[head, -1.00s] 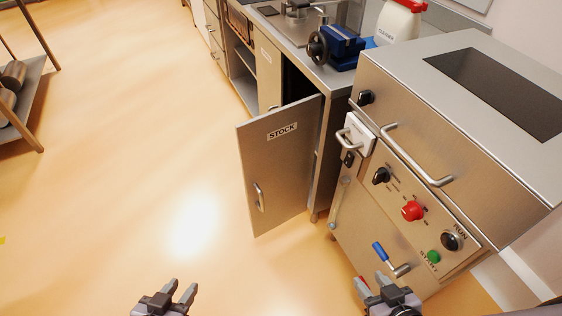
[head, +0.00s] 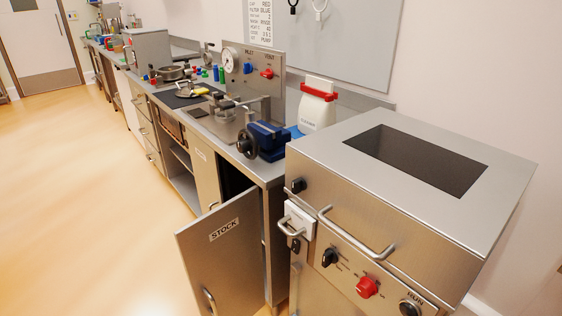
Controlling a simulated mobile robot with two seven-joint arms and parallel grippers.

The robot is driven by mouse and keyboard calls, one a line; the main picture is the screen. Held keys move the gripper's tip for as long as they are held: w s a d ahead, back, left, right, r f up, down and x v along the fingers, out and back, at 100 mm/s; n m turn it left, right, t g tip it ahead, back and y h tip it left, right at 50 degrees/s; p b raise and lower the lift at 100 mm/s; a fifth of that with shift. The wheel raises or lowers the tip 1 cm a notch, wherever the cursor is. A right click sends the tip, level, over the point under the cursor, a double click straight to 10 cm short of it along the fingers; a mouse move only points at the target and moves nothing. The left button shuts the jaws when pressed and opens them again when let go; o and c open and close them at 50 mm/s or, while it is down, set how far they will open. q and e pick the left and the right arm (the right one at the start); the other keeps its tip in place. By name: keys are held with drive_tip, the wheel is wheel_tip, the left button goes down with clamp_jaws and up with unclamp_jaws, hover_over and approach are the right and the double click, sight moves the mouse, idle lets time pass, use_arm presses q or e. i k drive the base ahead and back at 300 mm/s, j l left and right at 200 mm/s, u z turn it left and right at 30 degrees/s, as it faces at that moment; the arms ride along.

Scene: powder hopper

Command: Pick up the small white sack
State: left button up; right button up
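Neither of my grippers shows in the view.
A steel machine (head: 400,190) with a dark mesh window, handle and knobs fills the right front. A blue vise (head: 264,140) sits at the counter's near end. The long counter runs to the back left. The floor (head: 80,210) at left is clear.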

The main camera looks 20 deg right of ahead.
sight(315, 115)
drive_tip(key=i+j, duration=0.1)
drive_tip(key=j, duration=0.25)
drive_tip(key=i+j, duration=0.1)
drive_tip(key=j, duration=0.2)
drive_tip(key=i+j, duration=0.15)
drive_tip(key=j, duration=0.2)
drive_tip(key=j+z, duration=0.2)
drive_tip(key=z, duration=0.9)
